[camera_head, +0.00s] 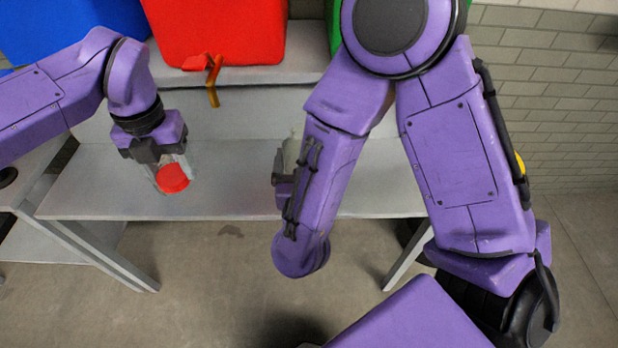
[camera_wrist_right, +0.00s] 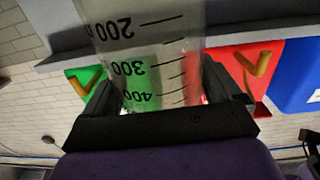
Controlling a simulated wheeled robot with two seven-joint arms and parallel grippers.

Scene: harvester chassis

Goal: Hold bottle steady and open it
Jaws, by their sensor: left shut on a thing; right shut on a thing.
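A clear bottle (camera_wrist_right: 150,40) with black volume marks stands between the fingers of my right gripper (camera_wrist_right: 162,88) in the right wrist view, and the gripper is shut on it. In the head view my right forearm hides most of this bottle; a pale upper part (camera_head: 291,152) shows above the shelf. My left gripper (camera_head: 168,165) is shut on a red round piece (camera_head: 172,178) above the left part of the shelf, apart from the bottle. Clear or pale material shows around the red piece; I cannot tell whether it belongs to it.
A grey bench (camera_head: 240,205) spans the middle. Blue (camera_head: 60,25), red (camera_head: 220,30) and green (camera_head: 334,25) bins stand on its raised back shelf. An orange hook-like part (camera_head: 213,85) hangs from the red bin. The bench between my grippers is clear.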

